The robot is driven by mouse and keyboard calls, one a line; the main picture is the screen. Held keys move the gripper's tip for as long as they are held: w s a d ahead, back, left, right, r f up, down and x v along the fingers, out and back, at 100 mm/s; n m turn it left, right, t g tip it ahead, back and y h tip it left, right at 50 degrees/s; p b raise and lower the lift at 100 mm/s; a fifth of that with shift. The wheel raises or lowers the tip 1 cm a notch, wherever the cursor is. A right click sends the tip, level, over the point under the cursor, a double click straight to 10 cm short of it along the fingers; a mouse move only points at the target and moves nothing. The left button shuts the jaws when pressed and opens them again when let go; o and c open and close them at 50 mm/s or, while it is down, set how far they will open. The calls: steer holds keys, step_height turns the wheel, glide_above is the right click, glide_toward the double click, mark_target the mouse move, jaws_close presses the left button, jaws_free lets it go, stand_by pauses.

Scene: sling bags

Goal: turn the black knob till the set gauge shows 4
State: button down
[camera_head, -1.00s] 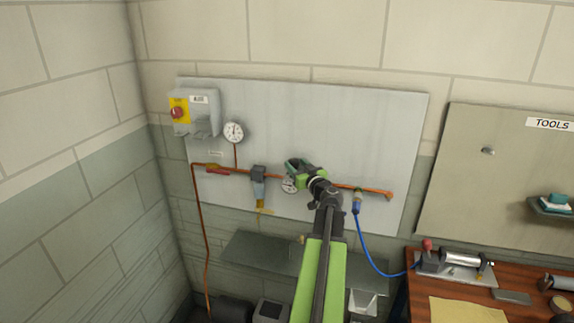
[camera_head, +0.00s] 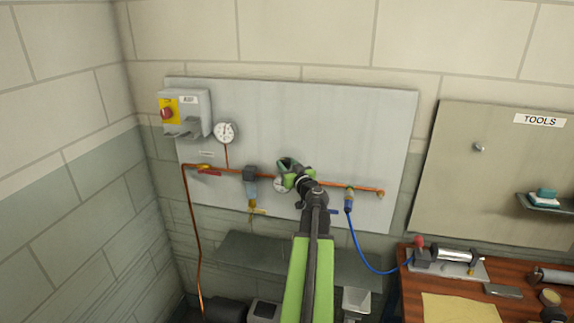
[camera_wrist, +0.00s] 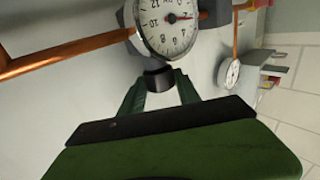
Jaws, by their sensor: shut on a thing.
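The black knob (camera_wrist: 158,80) sits below the set gauge (camera_wrist: 168,27) in the wrist view. My gripper (camera_wrist: 160,88) is shut on the knob, with a green finger on each side of it. The set gauge has a white face and appears turned on its side in this view. Its red needle points right, seemingly near the 2, but the small digits are hard to read. In the head view my gripper (camera_head: 289,172) is at the copper pipe and partly covers the set gauge (camera_head: 280,184). The knob is hidden there.
A second gauge (camera_head: 225,132) stands higher on the grey panel (camera_head: 330,125). A switch box (camera_head: 186,112), a red-handled valve (camera_head: 208,170) and a filter (camera_head: 251,186) are left of my gripper. A blue hose (camera_head: 362,250) hangs to the right. A wooden bench (camera_head: 407,290) is lower right.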

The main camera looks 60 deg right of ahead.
steer(key=m+g+h, duration=0.2)
steer(key=shift+w+a+f+h, duration=0.1)
steer(key=shift+w+a+h, duration=0.1)
steer(key=shift+a+h, duration=0.15)
steer(key=m+g+h, duration=0.1)
steer(key=m+g, duration=0.1)
steer(key=m+g+h, duration=0.1)
steer(key=g+h, duration=0.1)
steer(key=g, duration=0.1)
steer(key=shift+w+a+m, duration=0.15)
steer(key=shift+w+m, duration=0.25)
steer(key=m+g, duration=0.1)
steer(key=g, duration=0.1)
steer(key=m+g+h, duration=0.1)
steer(key=g, duration=0.1)
steer(key=m+g, duration=0.1)
steer(key=shift+w+m+g+h, duration=0.35)
steer(key=shift+w+m+g, duration=0.05)
steer(key=shift+m+g, duration=0.8)
steer(key=shift+g, duration=0.7)
steer(key=shift+w, duration=0.1)
steer(key=c, duration=1.1)
jaws_free()
steer(key=shift+c, duration=0.2)
steer(key=shift+a, duration=0.1)
